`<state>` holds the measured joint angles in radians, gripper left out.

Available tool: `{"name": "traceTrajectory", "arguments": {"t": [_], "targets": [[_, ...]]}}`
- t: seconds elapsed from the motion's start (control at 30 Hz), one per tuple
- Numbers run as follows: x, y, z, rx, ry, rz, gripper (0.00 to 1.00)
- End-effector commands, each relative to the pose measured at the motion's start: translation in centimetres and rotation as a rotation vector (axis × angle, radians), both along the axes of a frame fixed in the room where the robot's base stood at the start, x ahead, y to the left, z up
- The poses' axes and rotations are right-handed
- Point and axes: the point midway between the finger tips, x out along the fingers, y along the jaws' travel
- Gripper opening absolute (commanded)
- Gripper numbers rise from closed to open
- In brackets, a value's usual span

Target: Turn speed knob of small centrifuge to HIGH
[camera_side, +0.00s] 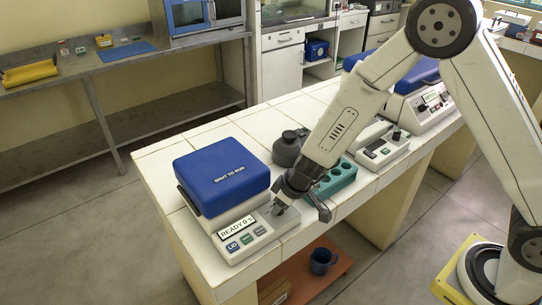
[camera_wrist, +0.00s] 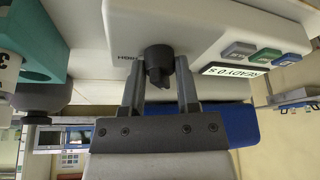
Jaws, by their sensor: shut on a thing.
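The small centrifuge (camera_side: 222,175) stands on the white tiled bench with its blue lid down, marked "SHUT TO RUN". Its front panel has a display (camera_side: 238,227) reading "READY 0 S" and several buttons. The dark speed knob (camera_wrist: 158,60) is on the panel, and a "HIGH" label (camera_wrist: 128,58) shows upside down beside it in the wrist view. My gripper (camera_side: 279,207) is at the panel's right end, its two fingers on either side of the knob and shut on it. The knob's pointer direction is hard to tell. In the side view my gripper mostly hides the knob.
A teal tube rack (camera_side: 337,178) and a dark round vessel (camera_side: 287,148) stand close to the right of the centrifuge. A white device (camera_side: 380,148) and a larger blue-lidded machine (camera_side: 422,108) are farther along the bench. A blue mug (camera_side: 321,262) is on a low shelf below.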

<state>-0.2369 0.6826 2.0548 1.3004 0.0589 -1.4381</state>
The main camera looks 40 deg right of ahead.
Motion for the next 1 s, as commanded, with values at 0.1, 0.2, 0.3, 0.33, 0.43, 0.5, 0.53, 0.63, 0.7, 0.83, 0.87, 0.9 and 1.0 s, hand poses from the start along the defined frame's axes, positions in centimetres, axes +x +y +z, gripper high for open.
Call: {"name": "traceTrajectory", "arguments": {"t": [0.1, 0.2, 0.3, 0.33, 0.43, 0.5, 0.53, 0.63, 0.7, 0.83, 0.87, 0.9, 1.0], "targets": [[0.02, 0.00, 0.03, 0.000, -0.001, 0.001, 0.00], [0.03, -0.01, 0.03, 0.001, -0.001, 0.002, 0.55], [0.02, 0.00, 0.03, 0.001, -0.001, 0.002, 0.75], [0.02, 0.00, 0.03, 0.001, -0.001, 0.002, 0.75], [0.02, 0.00, 0.03, 0.000, -0.001, 0.003, 0.75], [0.02, 0.00, 0.02, 0.000, 0.000, 0.003, 0.75], [0.01, 0.01, 0.02, 0.000, 0.000, 0.003, 0.75], [0.01, 0.00, 0.04, 0.000, 0.000, 0.003, 0.75], [0.00, 0.00, 0.08, 0.000, 0.000, 0.004, 0.75], [-0.05, -0.01, 0.23, 0.001, -0.001, 0.004, 0.75], [-0.07, -0.02, 0.27, 0.001, -0.001, 0.004, 0.75], [-0.10, -0.03, 0.35, 0.000, -0.001, 0.005, 0.75], [-0.18, -0.05, 0.57, 0.002, 0.000, 0.005, 0.75]]}}
